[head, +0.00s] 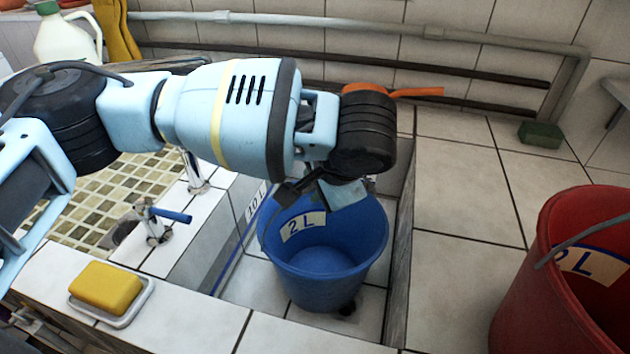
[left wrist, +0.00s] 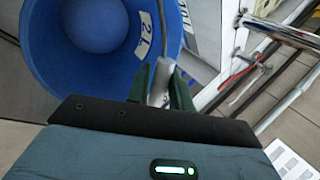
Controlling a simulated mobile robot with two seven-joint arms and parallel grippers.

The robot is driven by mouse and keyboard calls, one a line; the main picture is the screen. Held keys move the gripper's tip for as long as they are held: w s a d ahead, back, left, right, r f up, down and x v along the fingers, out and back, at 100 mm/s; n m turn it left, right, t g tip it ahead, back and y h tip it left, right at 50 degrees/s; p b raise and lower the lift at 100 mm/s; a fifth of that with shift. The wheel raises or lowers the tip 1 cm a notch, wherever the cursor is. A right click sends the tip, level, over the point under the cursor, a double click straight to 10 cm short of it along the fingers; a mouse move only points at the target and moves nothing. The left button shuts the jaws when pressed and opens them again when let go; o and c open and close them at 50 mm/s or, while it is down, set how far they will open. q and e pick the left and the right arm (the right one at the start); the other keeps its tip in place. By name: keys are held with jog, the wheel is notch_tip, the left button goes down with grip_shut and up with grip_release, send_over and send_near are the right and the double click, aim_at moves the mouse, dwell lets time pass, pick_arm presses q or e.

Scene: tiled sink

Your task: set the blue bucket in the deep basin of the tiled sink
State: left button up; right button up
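The blue bucket (head: 322,262), labelled 2 L, is upright inside the deep basin (head: 262,283) of the tiled sink. Its base is at or very near the basin floor, beside the dark drain; I cannot tell whether it touches. My left gripper (head: 338,192) is above the bucket's far rim. In the left wrist view the gripper (left wrist: 161,80) has its green fingers on both sides of the pale grip of the bucket's handle (left wrist: 161,38), shut on it. The bucket (left wrist: 92,75) looks empty there. My right gripper is not in view.
A red bucket (head: 560,290) stands on the tiled top at the right. A yellow sponge (head: 106,288) lies in a dish at the front left. A tap with a blue lever (head: 160,222) stands left of the basin. A green block (head: 540,134) and an orange-handled item (head: 415,92) lie behind.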

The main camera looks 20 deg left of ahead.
pick_arm(q)
jog(key=shift+o, duration=1.3)
jog(key=shift+r, duration=0.25)
jog(key=p+v, duration=0.1)
jog(key=v, duration=1.1)
jog(key=shift+p, duration=0.35)
jog(key=shift+a+f, duration=0.1)
